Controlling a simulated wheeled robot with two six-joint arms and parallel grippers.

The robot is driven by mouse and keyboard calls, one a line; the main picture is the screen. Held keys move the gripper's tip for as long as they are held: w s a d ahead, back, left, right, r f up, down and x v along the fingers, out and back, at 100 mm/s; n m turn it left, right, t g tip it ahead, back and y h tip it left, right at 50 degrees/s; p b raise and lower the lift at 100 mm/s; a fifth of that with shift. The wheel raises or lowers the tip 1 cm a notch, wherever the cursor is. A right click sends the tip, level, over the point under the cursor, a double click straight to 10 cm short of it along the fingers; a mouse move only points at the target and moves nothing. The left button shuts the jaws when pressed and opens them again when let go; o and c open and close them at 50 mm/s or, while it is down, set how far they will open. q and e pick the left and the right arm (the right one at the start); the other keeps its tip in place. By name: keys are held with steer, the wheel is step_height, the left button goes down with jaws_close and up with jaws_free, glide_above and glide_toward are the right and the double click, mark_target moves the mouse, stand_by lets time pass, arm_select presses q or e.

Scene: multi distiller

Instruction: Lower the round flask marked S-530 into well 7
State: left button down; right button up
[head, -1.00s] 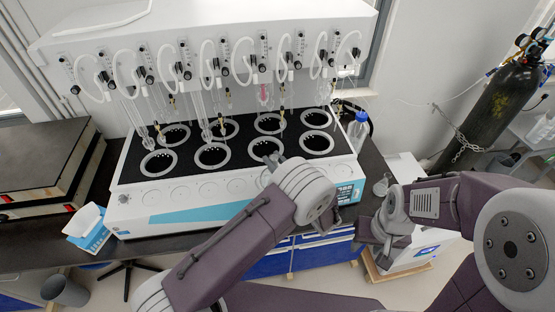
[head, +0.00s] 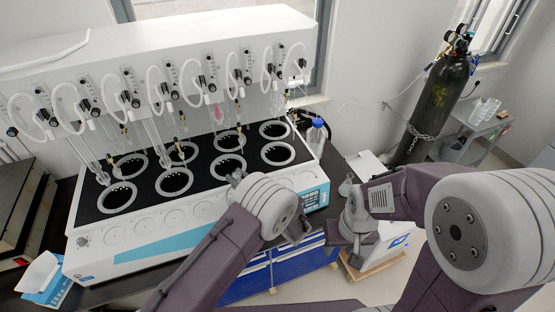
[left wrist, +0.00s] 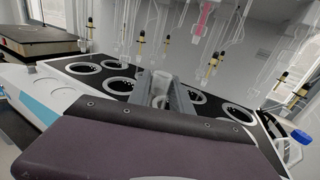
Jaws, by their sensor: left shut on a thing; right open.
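The white multi-place heating unit (head: 150,235) has a black top with two rows of round wells. I cannot read any well number. My left gripper (head: 237,178) is at the front edge of the black top, just in front of a front-row well (head: 228,167), mostly hidden by its own wrist. In the left wrist view its fingers (left wrist: 166,92) are shut on a small clear glass piece (left wrist: 161,101), seemingly the flask. Its round body and S-530 mark cannot be made out. My right gripper (head: 345,238) is open and empty, in front of the unit's right end.
Glass tubes and white hoses (head: 150,125) hang above the wells from the rear panel. A blue-capped bottle (head: 316,135) stands at the unit's right end. A white and blue box (head: 42,280) lies at the left. A dark gas cylinder (head: 435,105) stands at the right.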

mark_target(236, 172)
arm_select(q)
steer(key=shift+r+p, duration=1.05)
steer(key=shift+r, duration=0.55)
